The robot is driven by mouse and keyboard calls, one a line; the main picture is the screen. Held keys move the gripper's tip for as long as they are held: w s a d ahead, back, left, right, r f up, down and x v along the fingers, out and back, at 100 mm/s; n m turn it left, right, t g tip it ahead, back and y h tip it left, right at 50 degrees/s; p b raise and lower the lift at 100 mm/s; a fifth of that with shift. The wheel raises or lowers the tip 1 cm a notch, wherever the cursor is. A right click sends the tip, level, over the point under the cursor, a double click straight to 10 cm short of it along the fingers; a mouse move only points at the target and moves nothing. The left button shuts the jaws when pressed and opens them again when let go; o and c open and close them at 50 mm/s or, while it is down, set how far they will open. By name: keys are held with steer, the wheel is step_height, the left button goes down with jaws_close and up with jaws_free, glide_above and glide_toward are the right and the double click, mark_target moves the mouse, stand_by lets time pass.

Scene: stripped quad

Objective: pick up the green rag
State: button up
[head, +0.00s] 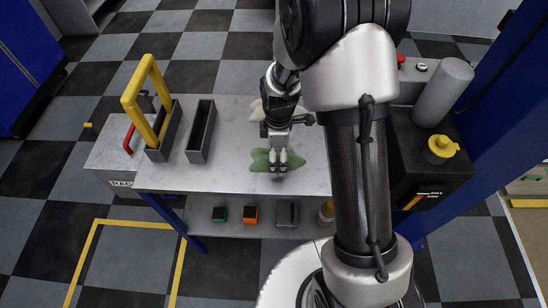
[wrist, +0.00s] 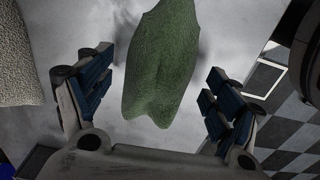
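The green rag (head: 262,163) lies on the grey worktop (head: 235,112), partly covered by my gripper in the head view. In the wrist view the rag (wrist: 162,62) is a soft, folded green cloth between the two fingers. My gripper (wrist: 158,108) is open, with a blue-padded finger on each side of the rag and clear gaps between. In the head view my gripper (head: 278,165) points down over the rag. The exact height above the cloth cannot be told.
A beige cloth (wrist: 18,62) lies left of the rag. A dark open bin (head: 201,131) and a yellow handle frame (head: 146,95) stand on the left. A shelf below holds small items.

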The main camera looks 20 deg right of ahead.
mark_target(278, 152)
steer(key=c, duration=1.1)
step_height(278, 152, up, 20)
steer(key=p, duration=0.6)
